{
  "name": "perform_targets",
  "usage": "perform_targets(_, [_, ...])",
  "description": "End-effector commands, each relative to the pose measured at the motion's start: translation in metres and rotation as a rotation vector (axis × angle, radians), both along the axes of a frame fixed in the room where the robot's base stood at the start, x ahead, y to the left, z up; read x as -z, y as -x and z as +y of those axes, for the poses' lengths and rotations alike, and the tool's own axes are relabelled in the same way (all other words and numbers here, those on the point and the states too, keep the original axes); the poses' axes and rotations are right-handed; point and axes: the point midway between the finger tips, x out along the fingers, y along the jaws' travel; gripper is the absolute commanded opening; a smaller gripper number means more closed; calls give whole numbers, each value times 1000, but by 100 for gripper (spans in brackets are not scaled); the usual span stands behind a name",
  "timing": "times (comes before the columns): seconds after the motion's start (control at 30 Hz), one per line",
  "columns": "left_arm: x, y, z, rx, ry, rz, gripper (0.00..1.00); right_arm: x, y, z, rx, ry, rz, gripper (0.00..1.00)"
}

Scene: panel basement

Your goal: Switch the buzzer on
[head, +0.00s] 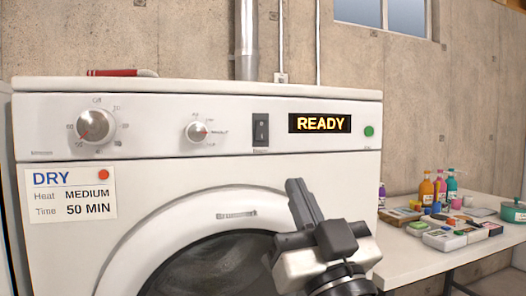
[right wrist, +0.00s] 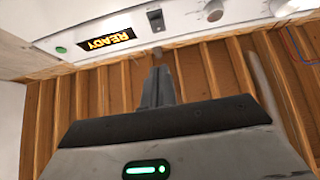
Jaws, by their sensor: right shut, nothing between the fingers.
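A dark rocker switch (head: 261,128) sits on the white dryer's control panel (head: 180,137), left of the lit READY display (head: 320,123). The label under it is too small to read for sure, and I cannot tell which way the rocker is tipped. In the right wrist view the rocker (right wrist: 155,20) shows beyond the fingertips, beside the READY display (right wrist: 110,39). My right gripper (head: 300,188) is shut and empty, in front of the dryer below and right of the rocker. Its closed fingers (right wrist: 160,76) point toward the panel, apart from it. My left gripper is not in view.
Two knobs, a large one (head: 96,126) and a small one (head: 196,132), sit left of the rocker. A green button (head: 369,131) is right of the display. A red-handled tool (head: 112,73) lies on top. A table (head: 420,252) with bottles and boxes stands at right.

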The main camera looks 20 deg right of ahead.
Motion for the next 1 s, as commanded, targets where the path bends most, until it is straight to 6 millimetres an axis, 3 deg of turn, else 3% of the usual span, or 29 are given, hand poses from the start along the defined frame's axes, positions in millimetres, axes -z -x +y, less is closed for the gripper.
perform_targets(0.2, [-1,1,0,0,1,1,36,-2,-3,0,-1,1,2,0])
perform_targets(0.37, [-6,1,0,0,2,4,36,-15,-17,1,0,1,-1,0])
perform_targets(0.77, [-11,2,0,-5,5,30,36,-66,-82,3,1,1,2,0])
perform_targets(1.0, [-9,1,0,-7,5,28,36,-57,-113,4,0,0,3,0])
